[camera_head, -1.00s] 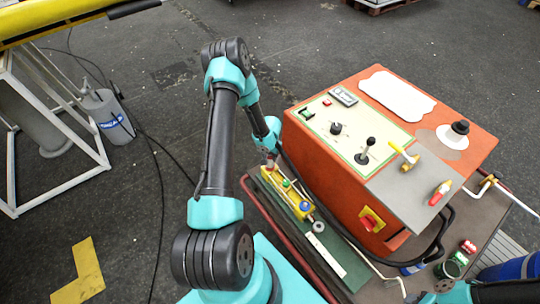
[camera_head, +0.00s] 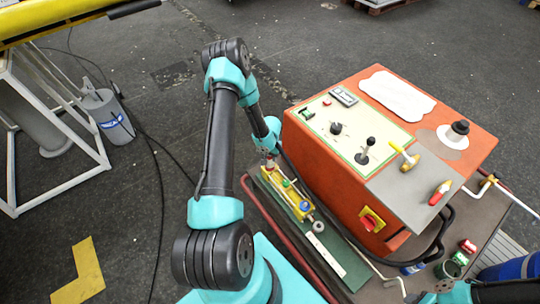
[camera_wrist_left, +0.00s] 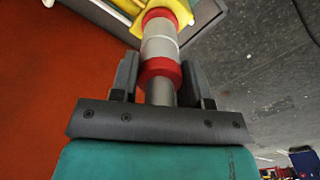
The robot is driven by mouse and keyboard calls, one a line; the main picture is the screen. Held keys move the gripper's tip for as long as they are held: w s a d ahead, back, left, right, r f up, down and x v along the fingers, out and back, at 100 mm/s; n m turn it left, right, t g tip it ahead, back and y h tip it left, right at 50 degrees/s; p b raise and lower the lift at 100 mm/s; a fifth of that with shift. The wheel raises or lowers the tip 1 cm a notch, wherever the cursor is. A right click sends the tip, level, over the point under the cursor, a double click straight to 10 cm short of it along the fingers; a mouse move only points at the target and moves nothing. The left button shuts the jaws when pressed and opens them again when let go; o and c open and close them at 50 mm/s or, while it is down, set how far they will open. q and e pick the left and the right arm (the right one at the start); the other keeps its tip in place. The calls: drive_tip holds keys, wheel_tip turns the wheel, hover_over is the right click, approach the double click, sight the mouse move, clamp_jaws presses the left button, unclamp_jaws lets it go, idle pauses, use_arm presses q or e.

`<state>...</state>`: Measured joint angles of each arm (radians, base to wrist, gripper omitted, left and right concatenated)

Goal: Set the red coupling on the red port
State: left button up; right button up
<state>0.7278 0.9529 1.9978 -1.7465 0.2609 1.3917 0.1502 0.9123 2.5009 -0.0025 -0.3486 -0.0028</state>
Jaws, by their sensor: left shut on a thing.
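My left gripper (camera_head: 270,156) is at the far end of a yellow block (camera_head: 292,197) on the cart. The block also carries a green port (camera_head: 286,183) and a blue port (camera_head: 305,206). In the left wrist view, my left gripper (camera_wrist_left: 157,84) is shut on the red coupling (camera_wrist_left: 159,70), a grey cylinder with a red band. The coupling lines up with the red port (camera_wrist_left: 161,16) on the yellow block. Their grey bodies meet, but I cannot tell whether the coupling is fully seated.
An orange control box (camera_head: 335,165) with levers stands close beside my left gripper. A white strip (camera_head: 326,252) lies in front of the block on a green surface (camera_head: 350,268). Several cans, including a red one (camera_head: 467,246), stand at the lower right.

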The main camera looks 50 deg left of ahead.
use_arm(q)
drive_tip(key=shift+f, duration=0.45)
drive_tip(key=o, duration=0.9)
drive_tip(key=shift+c, duration=0.2)
drive_tip(key=shift+r, duration=0.1)
drive_tip(key=shift+r, duration=5.35)
drive_tip(key=s+d+f+m+h, duration=0.1)
drive_tip(key=s+d+h, duration=0.1)
drive_tip(key=d, duration=0.8)
drive_tip(key=s+d+f+m+h, duration=0.1)
drive_tip(key=d+h, duration=0.1)
drive_tip(key=d, duration=0.8)
drive_tip(key=s+d+r, duration=0.1)
drive_tip(key=s+d, duration=0.7)
drive_tip(key=d, duration=0.2)
drive_tip(key=shift+d+m+t, duration=0.25)
drive_tip(key=shift+m+t, duration=0.15)
